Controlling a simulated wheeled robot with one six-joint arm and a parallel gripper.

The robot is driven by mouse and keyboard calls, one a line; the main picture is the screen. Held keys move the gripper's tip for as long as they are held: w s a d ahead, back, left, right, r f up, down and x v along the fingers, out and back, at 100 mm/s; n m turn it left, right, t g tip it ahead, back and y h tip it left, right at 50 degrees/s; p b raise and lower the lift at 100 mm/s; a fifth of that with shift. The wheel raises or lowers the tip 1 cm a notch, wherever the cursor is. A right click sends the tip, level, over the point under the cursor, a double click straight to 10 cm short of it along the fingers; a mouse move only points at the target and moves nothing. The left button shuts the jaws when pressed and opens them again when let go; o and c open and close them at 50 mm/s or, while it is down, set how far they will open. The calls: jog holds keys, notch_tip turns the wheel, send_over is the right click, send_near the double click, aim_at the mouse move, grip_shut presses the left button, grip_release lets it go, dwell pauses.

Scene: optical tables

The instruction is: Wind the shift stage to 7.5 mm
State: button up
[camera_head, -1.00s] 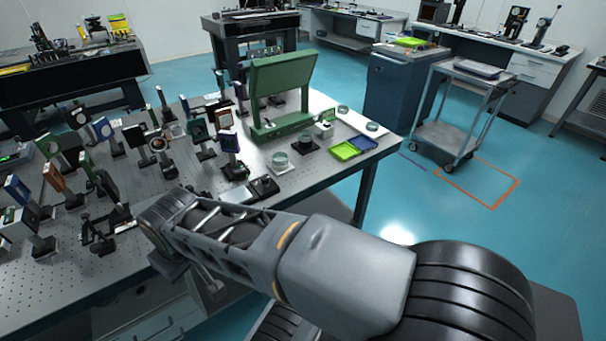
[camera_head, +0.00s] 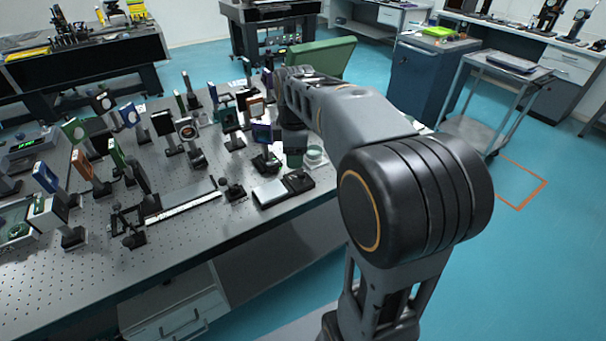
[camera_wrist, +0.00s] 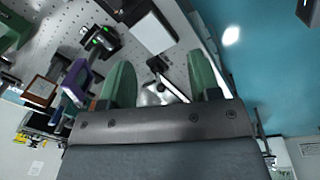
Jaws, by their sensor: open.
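I cannot tell for sure which item is the shift stage, and no scale reading is legible. A low unit with a silver plate and a black block (camera_head: 283,190) lies near the table's front edge. To its left is a long flat rail with a pale strip (camera_head: 182,206), with a small dark knob-like part (camera_head: 232,190) near its right end. My gripper (camera_wrist: 160,72) shows two green fingers spread apart with nothing held between them. In the wrist view a pale plate with a dark edge (camera_wrist: 153,34) lies beyond the fingers. In the head view my arm partly hides the gripper.
Several upright optic mounts crowd the perforated table (camera_head: 80,270) on the left. A purple mount (camera_wrist: 76,80) stands left of my fingers in the wrist view. A green panel (camera_head: 322,58) rises behind my arm. Open floor (camera_head: 530,250) lies to the right.

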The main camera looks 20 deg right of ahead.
aim_at(301, 172)
jog(key=w+d+f+n+g, duration=0.1)
jog(key=w+d+f+n, duration=0.1)
jog(key=w+d+n, duration=0.4)
jog(key=shift+n, duration=0.8)
jog(key=f, duration=0.8)
jog(key=w+a+f+b, duration=0.1)
jog(key=f, duration=0.4)
jog(key=shift+f, duration=0.1)
jog(key=c, duration=0.9)
jog(key=shift+m, duration=0.3)
